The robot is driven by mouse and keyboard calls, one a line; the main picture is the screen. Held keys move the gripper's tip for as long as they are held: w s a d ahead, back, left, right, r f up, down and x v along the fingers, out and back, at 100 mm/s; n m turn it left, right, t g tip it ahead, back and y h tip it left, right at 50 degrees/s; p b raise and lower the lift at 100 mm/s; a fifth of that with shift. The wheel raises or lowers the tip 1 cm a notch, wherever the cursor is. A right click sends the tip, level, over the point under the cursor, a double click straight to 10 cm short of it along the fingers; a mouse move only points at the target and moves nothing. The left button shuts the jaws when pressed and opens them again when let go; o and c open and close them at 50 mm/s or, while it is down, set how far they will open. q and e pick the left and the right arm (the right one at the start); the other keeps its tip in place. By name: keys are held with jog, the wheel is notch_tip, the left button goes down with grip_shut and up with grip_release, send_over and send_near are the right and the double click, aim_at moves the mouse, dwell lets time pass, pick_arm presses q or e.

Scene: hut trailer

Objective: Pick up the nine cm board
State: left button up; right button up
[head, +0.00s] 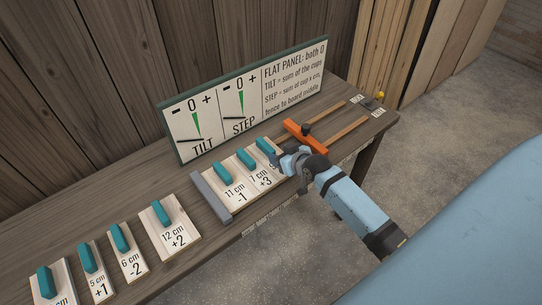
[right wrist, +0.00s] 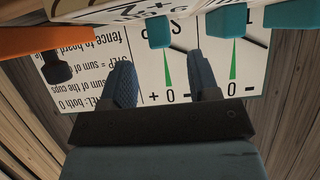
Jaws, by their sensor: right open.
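My right gripper (head: 290,157) is open at the right end of a row of boards on the bench. The board there has a teal handle (head: 266,146), but my gripper covers most of its label. In the right wrist view my open fingers (right wrist: 162,82) have a teal handle (right wrist: 158,31) ahead, roughly between them in the picture, and nothing held. Beside that board lie the 7 cm board (head: 260,178) and the 11 cm board (head: 238,192). My left gripper is out of view.
An orange bar (head: 305,137) lies just right of my gripper, and a grey block (head: 211,198) ends the row at left. The 12 cm (head: 182,238), 6 cm (head: 131,267) and 5 cm boards (head: 98,281) lie apart. A sign (head: 195,127) stands behind.

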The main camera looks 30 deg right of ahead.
aim_at(273, 151)
jog(key=x, duration=0.4)
jog(key=shift+w+f+p, duration=0.1)
jog(key=shift+w+p, duration=0.2)
jog(key=shift+p, duration=0.1)
grip_shut()
